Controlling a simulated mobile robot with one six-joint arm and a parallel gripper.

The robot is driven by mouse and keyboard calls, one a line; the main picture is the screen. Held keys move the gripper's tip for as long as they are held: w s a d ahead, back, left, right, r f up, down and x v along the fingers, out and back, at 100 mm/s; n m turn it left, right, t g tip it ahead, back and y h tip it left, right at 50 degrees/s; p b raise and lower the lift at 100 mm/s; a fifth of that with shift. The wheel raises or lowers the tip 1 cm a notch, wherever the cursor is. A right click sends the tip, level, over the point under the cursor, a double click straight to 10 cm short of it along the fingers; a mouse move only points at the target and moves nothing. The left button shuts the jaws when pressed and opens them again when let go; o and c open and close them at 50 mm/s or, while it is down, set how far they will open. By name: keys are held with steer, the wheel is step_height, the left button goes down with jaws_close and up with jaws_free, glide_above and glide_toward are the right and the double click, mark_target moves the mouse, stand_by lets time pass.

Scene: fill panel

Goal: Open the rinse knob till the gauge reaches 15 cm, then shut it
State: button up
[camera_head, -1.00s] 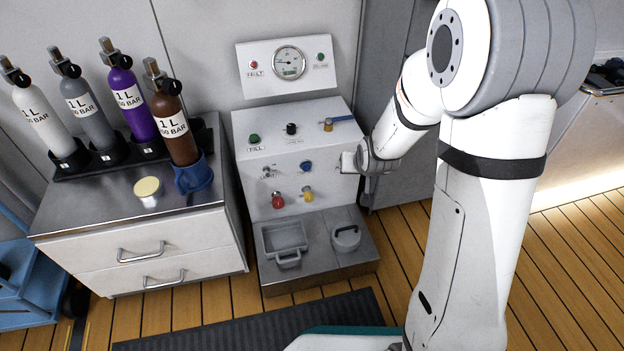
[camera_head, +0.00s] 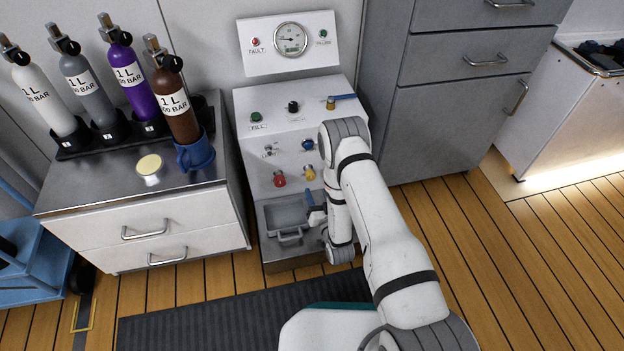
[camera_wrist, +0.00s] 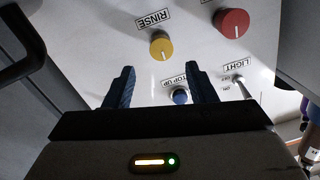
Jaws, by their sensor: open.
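The rinse knob (camera_wrist: 161,46) is yellow with a pale pointer line, under a RINSE label in the wrist view. It also shows on the panel front in the head view (camera_head: 310,173). My gripper (camera_wrist: 160,72) is open and empty; its two dark blue fingers point toward the rinse knob, apart from it, with the knob roughly centred between them. In the head view my gripper (camera_head: 313,205) is low in front of the panel, just below the knob. The round gauge (camera_head: 291,38) has a needle and small display, too small to read.
The red knob (camera_head: 279,179), blue top-up button (camera_head: 308,144) and light switch (camera_wrist: 239,82) are close to the rinse knob. A grey basin (camera_head: 286,216) lies below. A drawer unit with several bottles stands left. Grey cabinets (camera_head: 455,120) stand right.

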mark_target(311, 178)
steer(key=b+x, duration=0.1)
steer(key=x, duration=0.2)
steer(key=b+x, duration=0.2)
steer(key=x, duration=0.1)
steer(key=shift+w+a+f, duration=0.1)
steer(key=shift+a+f, duration=0.05)
steer(key=shift+f, duration=0.1)
steer(key=shift+w+a+r, duration=0.15)
steer(key=shift+w, duration=0.25)
steer(key=shift+c, duration=0.3)
steer(key=c, duration=0.9)
